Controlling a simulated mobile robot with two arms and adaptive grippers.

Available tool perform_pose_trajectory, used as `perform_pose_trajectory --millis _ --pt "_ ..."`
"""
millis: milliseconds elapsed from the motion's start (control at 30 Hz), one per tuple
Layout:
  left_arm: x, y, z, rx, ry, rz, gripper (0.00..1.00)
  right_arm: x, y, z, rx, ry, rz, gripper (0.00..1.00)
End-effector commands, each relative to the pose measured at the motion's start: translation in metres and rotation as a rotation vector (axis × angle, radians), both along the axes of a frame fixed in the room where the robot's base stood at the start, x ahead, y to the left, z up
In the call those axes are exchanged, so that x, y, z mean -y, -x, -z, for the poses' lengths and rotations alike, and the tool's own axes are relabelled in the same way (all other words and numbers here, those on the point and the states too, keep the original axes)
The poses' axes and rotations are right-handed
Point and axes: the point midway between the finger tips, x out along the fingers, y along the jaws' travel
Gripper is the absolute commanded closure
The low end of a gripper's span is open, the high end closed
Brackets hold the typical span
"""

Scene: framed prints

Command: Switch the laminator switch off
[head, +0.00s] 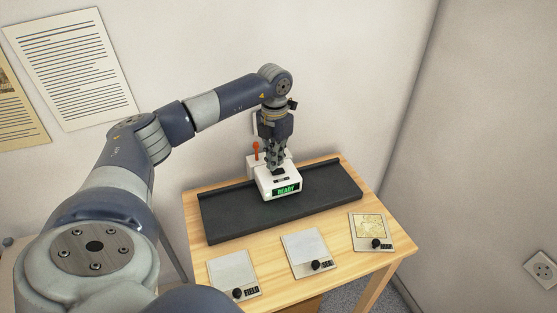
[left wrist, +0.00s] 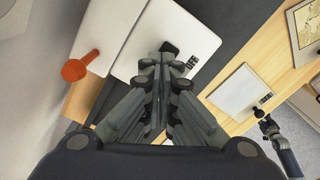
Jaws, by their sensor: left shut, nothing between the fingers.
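The white laminator (head: 276,181) stands on a black mat and shows a green READY display (head: 286,189). In the left wrist view its white top (left wrist: 150,30) carries a small black switch (left wrist: 169,47) beside the lettering OFF. My left gripper (head: 277,168) points down over the laminator's top, shut and empty. Its fingertips are close to the switch in the left wrist view and partly cover it; I cannot tell whether they touch. A dark arm end, probably my right gripper (left wrist: 268,126), shows small at the lower right of that view; its fingers are unclear.
The black mat (head: 325,197) runs along the wooden table (head: 337,246). Two pale plates (head: 233,270) (head: 304,250) and a map plate (head: 370,229), each with a black knob, line the front. Walls stand behind and right.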

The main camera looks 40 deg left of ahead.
Motion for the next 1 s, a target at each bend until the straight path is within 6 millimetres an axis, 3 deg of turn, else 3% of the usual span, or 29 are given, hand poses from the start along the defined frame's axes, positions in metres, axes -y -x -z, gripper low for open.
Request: perform_pose_trajectory --millis 1000 --pt "0.0 0.0 0.016 -0.001 0.0 0.0 1.0 0.0 0.0 0.009 0.001 0.0 0.0 0.62"
